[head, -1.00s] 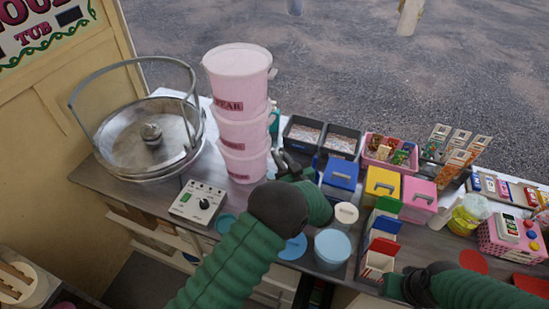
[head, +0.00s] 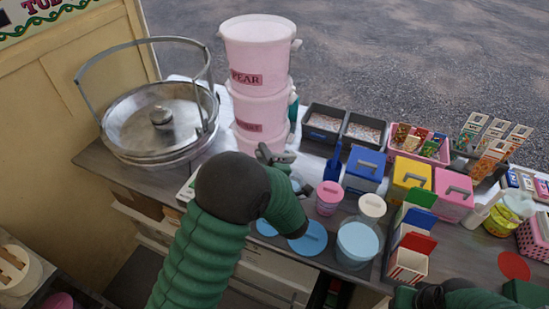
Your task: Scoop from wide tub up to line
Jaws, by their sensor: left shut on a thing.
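A wide light blue tub (head: 357,245) stands at the counter's front, right of my left arm. A round blue lid (head: 308,240) lies beside it. A smaller pink tub (head: 328,198) and a cream-lidded tub (head: 371,206) stand behind it. A dark blue scoop-like thing (head: 333,165) stands upright beside the blue lidded box. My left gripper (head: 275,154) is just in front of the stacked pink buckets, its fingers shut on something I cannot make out. My right arm only enters at the lower right; its fingers are out of sight. No fill line is readable.
Stacked pink buckets (head: 256,108) and a large metal pan (head: 160,125) fill the left. Black trays (head: 325,124), blue, yellow and pink (head: 453,195) lidded boxes, and striped cartons (head: 408,264) crowd the right. A red disc (head: 514,265) lies on the counter.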

